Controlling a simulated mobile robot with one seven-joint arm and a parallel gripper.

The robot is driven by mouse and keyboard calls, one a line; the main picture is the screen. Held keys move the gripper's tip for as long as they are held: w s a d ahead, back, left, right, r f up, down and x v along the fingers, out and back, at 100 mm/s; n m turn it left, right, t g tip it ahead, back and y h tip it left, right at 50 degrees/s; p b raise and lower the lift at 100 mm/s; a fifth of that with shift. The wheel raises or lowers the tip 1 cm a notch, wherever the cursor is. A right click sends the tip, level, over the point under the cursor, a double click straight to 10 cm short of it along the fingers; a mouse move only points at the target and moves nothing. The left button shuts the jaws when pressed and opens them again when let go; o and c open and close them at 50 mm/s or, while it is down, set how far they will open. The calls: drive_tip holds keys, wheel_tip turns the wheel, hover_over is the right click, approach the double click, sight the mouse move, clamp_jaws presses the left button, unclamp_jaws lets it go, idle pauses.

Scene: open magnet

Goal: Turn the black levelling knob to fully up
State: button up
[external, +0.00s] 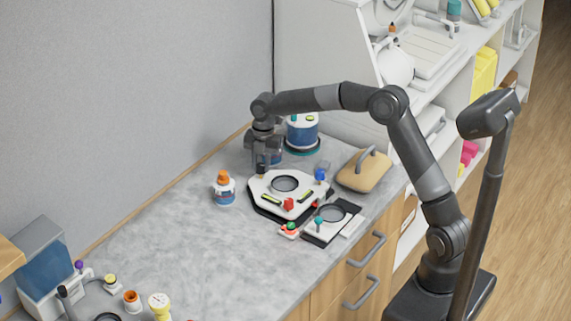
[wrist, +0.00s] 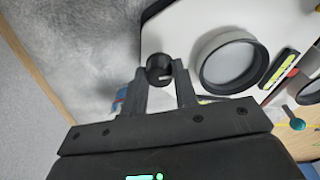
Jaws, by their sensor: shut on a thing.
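The black levelling knob (wrist: 158,66) sits at a corner of a white levelling platform (wrist: 177,28), beside its dark ring. In the wrist view the two fingers of my gripper (wrist: 160,78) stand on either side of the knob and are closed on it. In the external view my gripper (external: 262,164) points down at the platform's back left corner, and the knob is mostly hidden there. The platform (external: 262,188) has a black base, a round ring, yellow-green spirit levels, a red knob (external: 289,204) and a blue knob (external: 320,175). The knob's turn position cannot be read.
An orange-capped bottle (external: 224,188) stands left of the platform. A blue container (external: 302,133) stands behind it, close to my wrist. A tan block with a handle (external: 364,170) and a smaller plate with a ring (external: 332,222) are at right. The counter's left middle is clear.

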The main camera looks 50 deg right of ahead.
drive_tip(key=shift+s+a+f, duration=0.1)
drive_tip(key=shift+s+f, duration=0.05)
drive_tip(key=shift+s, duration=0.05)
drive_tip(key=o, duration=1)
drive_tip(key=shift+w, duration=0.1)
drive_tip(key=r, duration=0.7)
drive_tip(key=d+r, duration=0.1)
drive_tip(key=r, duration=0.3)
drive_tip(key=shift+d, duration=0.1)
